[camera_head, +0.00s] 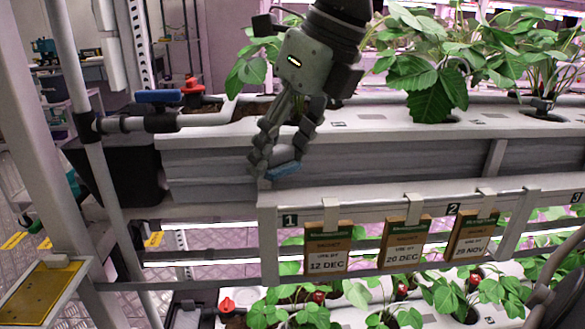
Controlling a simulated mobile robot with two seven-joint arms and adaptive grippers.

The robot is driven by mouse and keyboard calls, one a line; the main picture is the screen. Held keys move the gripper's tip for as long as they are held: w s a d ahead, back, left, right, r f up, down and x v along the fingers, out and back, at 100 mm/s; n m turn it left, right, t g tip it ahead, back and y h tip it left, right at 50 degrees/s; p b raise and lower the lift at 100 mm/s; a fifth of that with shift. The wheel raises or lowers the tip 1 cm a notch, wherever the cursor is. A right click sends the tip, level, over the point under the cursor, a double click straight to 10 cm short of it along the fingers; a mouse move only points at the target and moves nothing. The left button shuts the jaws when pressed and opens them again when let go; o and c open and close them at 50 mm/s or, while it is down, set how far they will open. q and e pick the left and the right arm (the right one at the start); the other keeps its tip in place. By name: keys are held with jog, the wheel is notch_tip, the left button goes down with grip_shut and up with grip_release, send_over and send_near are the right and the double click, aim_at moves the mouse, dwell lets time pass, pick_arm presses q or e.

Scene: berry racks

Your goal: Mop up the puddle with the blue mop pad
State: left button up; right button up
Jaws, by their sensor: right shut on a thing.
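My right gripper (277,158) reaches down from the top of the view, in front of the upper grey trough. Its fingers are shut on the blue mop pad (284,171), a small flat pad. The fingers hide part of the pad. The pad is near the trough's front face, above the rail with the tags; I cannot tell whether it touches anything. I cannot make out a puddle in this view. My left gripper is not in view.
The upper trough (215,180) holds strawberry plants (437,75). Several date tags (327,248) hang on the rail below it, with more plants lower down. A pipe with a blue handle (158,96), a black bin (118,180) and a yellow panel (38,292) are at the left.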

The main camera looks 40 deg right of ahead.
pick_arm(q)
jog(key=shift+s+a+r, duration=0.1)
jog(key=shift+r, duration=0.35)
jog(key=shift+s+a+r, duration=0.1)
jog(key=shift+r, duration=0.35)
pick_arm(e)
jog(key=s+a+r, duration=0.3)
jog(key=a+r, duration=0.2)
jog(key=a, duration=0.3)
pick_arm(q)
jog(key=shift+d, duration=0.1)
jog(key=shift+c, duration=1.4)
pick_arm(e)
jog(key=shift+r, duration=0.1)
